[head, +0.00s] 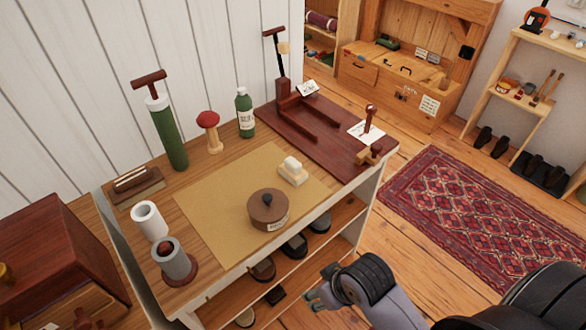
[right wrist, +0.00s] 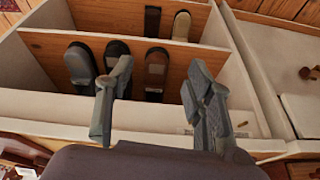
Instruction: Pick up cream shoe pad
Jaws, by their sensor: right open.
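The cream shoe pad (head: 292,169) looks like a small cream block on a pale base, lying on the tan mat (head: 210,200) on the workbench. It sits just behind a round brown lidded tin (head: 268,209). My right gripper (head: 318,295) is in front of the bench, low and near its shelf side, well apart from the pad. In the right wrist view my right gripper (right wrist: 158,78) is open, its two fingers apart with nothing between them. I cannot make out the pad in that view. My left gripper is not in view.
Shoes (head: 294,246) stand on the shelves under the bench; they also show in the right wrist view (right wrist: 156,72). A green bottle (head: 245,113), red mushroom-shaped tool (head: 208,130) and green cylinder (head: 168,135) stand behind the mat. A dark red board (head: 345,147) lies right.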

